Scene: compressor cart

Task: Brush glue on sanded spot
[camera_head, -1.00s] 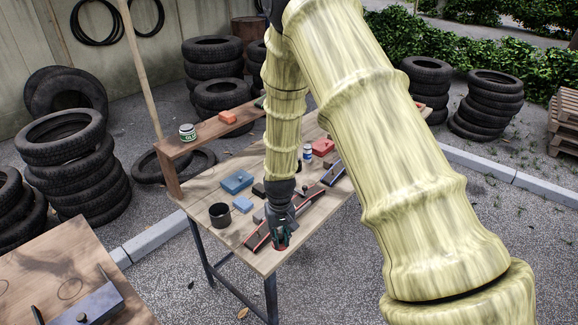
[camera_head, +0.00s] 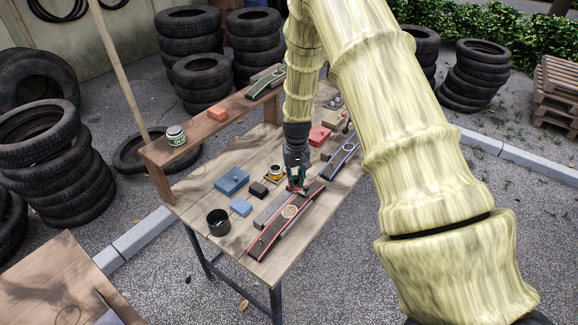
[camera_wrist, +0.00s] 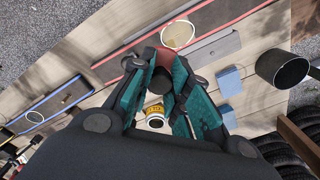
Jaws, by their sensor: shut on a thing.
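The dark strip with red edges (camera_head: 275,230) lies on the wooden table. Its oval spot (camera_head: 290,211) has a pale outline and a tan inside; the wrist view also shows the spot (camera_wrist: 178,34), just past my fingertips. My gripper (camera_head: 297,188) points down by the strip's far part, beyond the spot. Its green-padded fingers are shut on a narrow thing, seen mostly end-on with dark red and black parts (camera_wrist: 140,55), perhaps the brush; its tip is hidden. A small yellow-labelled pot (camera_head: 274,174) stands left of my gripper and shows between the finger links in the wrist view (camera_wrist: 155,113).
A grey block (camera_head: 270,208) lies beside the strip. A black cup (camera_head: 218,222), blue boxes (camera_head: 232,181), a red box (camera_head: 319,135) and a blue-edged strip (camera_head: 340,160) are also on the table. A glue jar (camera_head: 176,135) stands on the raised shelf (camera_head: 200,130).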

